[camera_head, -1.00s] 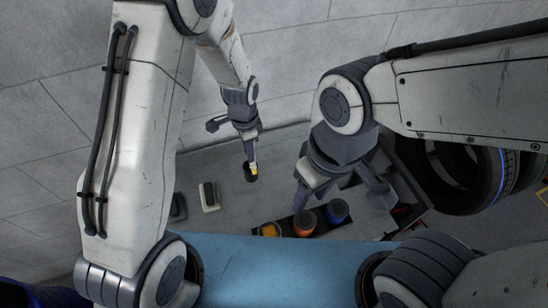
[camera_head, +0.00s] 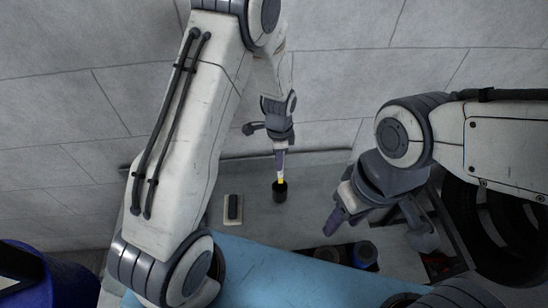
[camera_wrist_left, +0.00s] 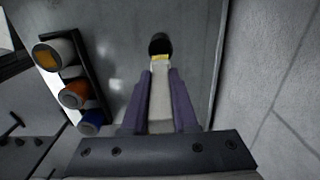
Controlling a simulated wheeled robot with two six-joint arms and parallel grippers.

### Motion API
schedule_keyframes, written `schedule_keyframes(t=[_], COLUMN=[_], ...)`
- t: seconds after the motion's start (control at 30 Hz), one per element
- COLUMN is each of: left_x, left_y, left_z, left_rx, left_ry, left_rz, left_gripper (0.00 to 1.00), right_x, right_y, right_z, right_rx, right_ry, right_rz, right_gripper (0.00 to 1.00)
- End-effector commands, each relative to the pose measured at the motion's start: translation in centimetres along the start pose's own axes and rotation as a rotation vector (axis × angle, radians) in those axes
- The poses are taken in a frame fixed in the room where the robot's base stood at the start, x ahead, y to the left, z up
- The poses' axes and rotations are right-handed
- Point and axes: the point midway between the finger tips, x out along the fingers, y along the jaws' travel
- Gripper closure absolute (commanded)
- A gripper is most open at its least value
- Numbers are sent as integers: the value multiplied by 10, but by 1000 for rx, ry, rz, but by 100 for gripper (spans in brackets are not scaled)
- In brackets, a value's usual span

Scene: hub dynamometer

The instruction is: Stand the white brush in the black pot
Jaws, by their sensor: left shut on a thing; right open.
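My left gripper (camera_head: 281,165) is shut on the white brush (camera_wrist_left: 160,98), whose pale handle lies between the two purple-grey fingers. The brush points down, with a yellow part (camera_wrist_left: 160,62) at its lower end. The black pot (camera_head: 280,192) stands on the grey table directly beneath it and also shows in the left wrist view (camera_wrist_left: 160,43). The yellow end is at the pot's mouth; I cannot tell how far inside it is. My right gripper (camera_head: 380,230) is open and empty, apart from the pot, to its right.
A pale block with a dark top (camera_head: 233,208) lies left of the pot. A dark rack with several coloured containers (camera_wrist_left: 75,90) stands on the table, partly hidden by my right arm in the head view. Dark tyres (camera_head: 505,225) are at right. A wall bounds the table behind.

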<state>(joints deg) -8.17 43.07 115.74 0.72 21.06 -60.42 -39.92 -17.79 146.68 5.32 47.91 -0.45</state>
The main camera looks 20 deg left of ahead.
Motion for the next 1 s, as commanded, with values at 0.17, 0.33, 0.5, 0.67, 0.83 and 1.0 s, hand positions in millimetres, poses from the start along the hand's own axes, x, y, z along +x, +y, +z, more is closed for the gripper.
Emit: schedule_keyframes(t=[0.17,0.33,0.5,0.67,0.83,1.0], left_x=[18,32,45,58,72,82], left_y=[0,0,0,0,0,0], left_z=[0,0,0,0,0,0], left_rx=[0,0,0,-1,-1,-1], left_ry=[-1,0,0,-1,-1,-1], left_rz=[0,0,-1,0,0,-1], left_gripper=[100,100,100,100,100,100], right_x=[14,25,35,45,55,63], right_y=[1,2,2,3,4,4], right_z=[1,1,2,2,3,3], right_rx=[0,1,3,5,7,8], right_ry=[0,0,0,0,0,0], right_rz=[0,0,0,0,0,0], right_gripper=[50,50,50,50,50,50])
